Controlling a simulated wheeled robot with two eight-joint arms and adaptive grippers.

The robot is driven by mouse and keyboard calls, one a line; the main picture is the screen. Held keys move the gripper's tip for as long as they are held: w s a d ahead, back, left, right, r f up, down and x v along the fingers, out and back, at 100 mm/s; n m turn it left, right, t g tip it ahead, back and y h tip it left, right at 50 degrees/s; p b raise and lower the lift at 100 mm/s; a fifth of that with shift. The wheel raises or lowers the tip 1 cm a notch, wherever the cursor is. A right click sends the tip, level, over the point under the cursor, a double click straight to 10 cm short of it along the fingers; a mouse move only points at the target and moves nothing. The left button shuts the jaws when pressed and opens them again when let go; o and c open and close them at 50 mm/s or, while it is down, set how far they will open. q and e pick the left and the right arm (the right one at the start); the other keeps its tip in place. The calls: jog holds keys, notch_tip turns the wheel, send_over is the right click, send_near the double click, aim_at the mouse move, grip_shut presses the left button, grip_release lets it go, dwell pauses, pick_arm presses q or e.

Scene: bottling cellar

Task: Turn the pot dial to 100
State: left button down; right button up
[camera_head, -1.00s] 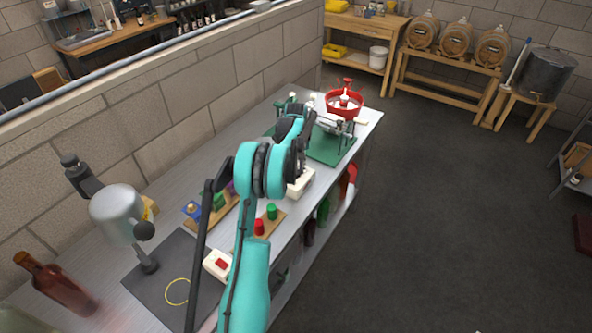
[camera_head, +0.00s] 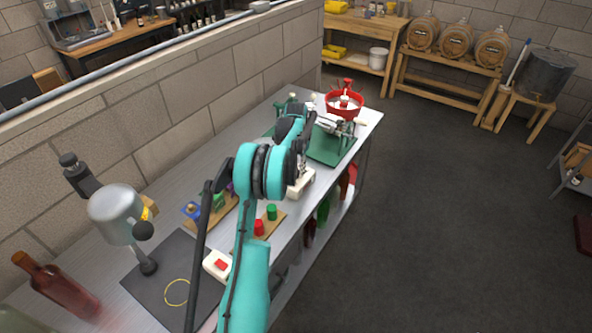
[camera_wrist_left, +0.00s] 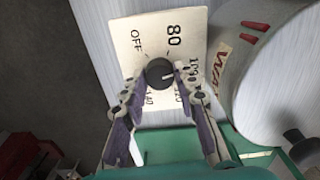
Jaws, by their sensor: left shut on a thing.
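The pot dial is a black round knob (camera_wrist_left: 158,72) with a white pointer line, on a cream plate (camera_wrist_left: 140,40) in the left wrist view. The plate reads OFF, 80, 100, 120 and 140. The pointer line faces right, roughly toward the 100, which a finger partly covers. My left gripper (camera_wrist_left: 160,78) has its two fingers on either side of the knob and is shut on it. In the head view the cream dial box (camera_head: 299,186) is partly hidden by my teal arm, with my left gripper (camera_head: 304,165) above it. My right gripper is out of view.
A pale rounded vessel (camera_wrist_left: 270,75) with red marks and lettering stands close right of the plate in the wrist view. On the bench are a green-based device (camera_head: 330,148), a red bowl (camera_head: 344,112), a red and a green knob-like piece, and a brown bottle (camera_head: 58,287).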

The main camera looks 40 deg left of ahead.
aim_at(296, 172)
pick_arm(q)
jog(key=shift+m, duration=1.1)
jog(key=c, duration=1.2)
grip_release()
jog(key=shift+o, duration=0.2)
notch_tip(296, 172, up, 12)
